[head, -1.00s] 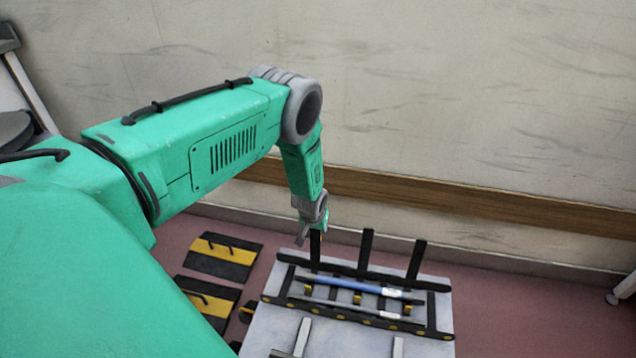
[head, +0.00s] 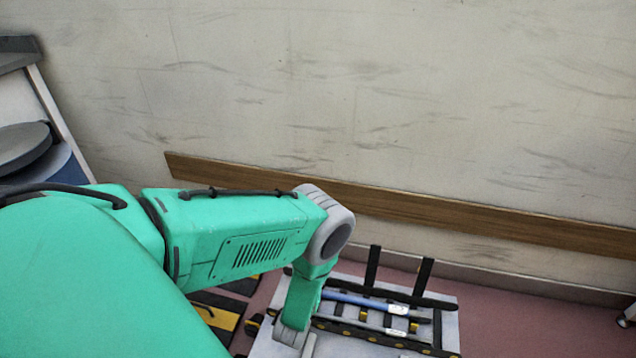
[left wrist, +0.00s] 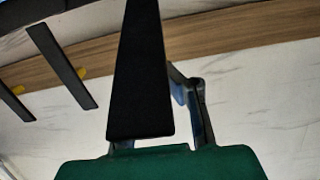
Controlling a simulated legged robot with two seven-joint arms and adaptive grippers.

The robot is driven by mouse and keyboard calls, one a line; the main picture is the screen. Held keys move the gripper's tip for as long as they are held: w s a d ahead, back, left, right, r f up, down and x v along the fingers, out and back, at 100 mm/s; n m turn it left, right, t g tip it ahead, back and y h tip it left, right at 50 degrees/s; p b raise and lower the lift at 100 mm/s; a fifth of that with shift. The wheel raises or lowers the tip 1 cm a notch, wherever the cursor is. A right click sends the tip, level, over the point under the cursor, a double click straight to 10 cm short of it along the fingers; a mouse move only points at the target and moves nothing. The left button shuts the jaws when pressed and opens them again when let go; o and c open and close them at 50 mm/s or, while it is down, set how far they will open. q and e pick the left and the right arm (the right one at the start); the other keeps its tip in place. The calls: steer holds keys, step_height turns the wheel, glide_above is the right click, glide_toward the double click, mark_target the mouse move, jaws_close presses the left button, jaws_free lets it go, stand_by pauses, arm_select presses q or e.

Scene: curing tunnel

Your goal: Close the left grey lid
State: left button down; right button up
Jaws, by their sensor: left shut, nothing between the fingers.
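I cannot pick out the left grey lid for certain. Grey round discs (head: 22,146) show at the left edge in the head view, partly behind my arm; I cannot tell if they are lids. My left gripper (head: 292,336) is low at the front left of the pale grey bench (head: 345,347), its tips hidden or cut off by the frame. In the left wrist view the gripper (left wrist: 188,88) is shut and empty, partly hidden by a black upright bar (left wrist: 140,75) close to the lens. My right gripper is out of view.
A black rack (head: 428,349) on the bench holds a blue rod (head: 360,302), with black posts (head: 373,266) behind. Black-and-yellow plates (head: 222,316) lie left on the floor. The wall with its wooden rail (head: 420,210) closes off the back.

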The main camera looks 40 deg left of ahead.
arm_select(q)
steer(key=shift+s+d+f+b, duration=0.3)
steer(key=shift+s+f+b, duration=0.05)
steer(key=shift+s+f, duration=0.3)
steer(key=shift+s+d+f+b, duration=0.35)
steer(key=shift+s+f, duration=0.15)
steer(key=shift+f, duration=0.1)
steer(key=shift+s+d+f+b, duration=0.2)
steer(key=shift+s+f+b, duration=0.15)
steer(key=shift+f, duration=0.25)
steer(key=shift+s+d+f+b, duration=0.15)
steer(key=shift+s+f+b, duration=0.2)
steer(key=shift+f, duration=0.2)
steer(key=shift+s+d+f, duration=0.1)
steer(key=shift+f, duration=0.05)
